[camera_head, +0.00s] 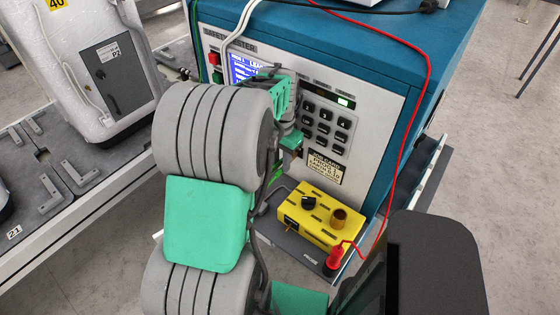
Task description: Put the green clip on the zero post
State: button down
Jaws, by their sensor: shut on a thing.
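The yellow box (322,213) stands on a grey shelf in front of the tester. On its top are a black knob (308,202) and a brown round post (338,218). Its small labels are too small to read, so I cannot tell which part is the zero post. My gripper (278,168) is above and left of the box, largely hidden behind my grey and teal arm. It is shut on the green clip (277,175), of which only a bright green sliver shows. The clip is apart from the box.
A red clip (335,258) with a red lead is at the box's front right corner. The blue tester (385,110) with screen and keypad rises behind. A white appliance (95,65) stands on the left bench. A black block (435,265) fills the lower right.

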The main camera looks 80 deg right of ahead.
dwell(0.3)
jog(key=c, duration=1.1)
grip_release()
